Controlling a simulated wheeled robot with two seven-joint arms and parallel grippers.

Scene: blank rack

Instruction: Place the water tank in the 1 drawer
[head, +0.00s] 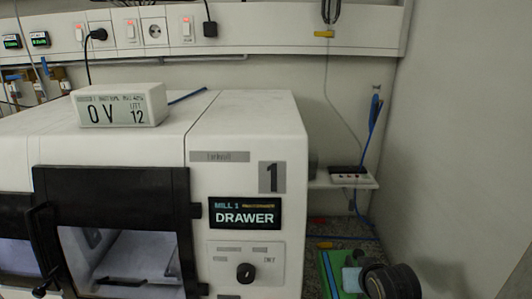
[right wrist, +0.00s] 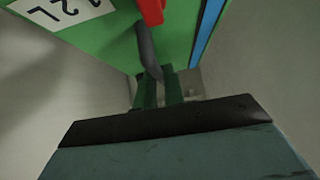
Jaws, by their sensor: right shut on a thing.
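The water tank, a green body with a white "12L" label (right wrist: 65,12), a red part and a grey handle (right wrist: 146,45), fills the top of the right wrist view. My right gripper (right wrist: 160,78) is shut on the grey handle; the exact contact is small and partly hidden. A green thing with a blue edge, seemingly this tank (head: 328,272), shows at the lower right of the head view beside my dark arm part. The machine's "MILL 1 DRAWER" sign (head: 244,213) sits under a large 1. The drawer itself cannot be made out. My left gripper is out of view.
A black-framed window (head: 110,180) is on the machine front, left of the sign. A white meter box (head: 120,105) stands on top. A small wall shelf (head: 345,182) with a blue cable is at the right. A plain wall (head: 460,130) closes off the right side.

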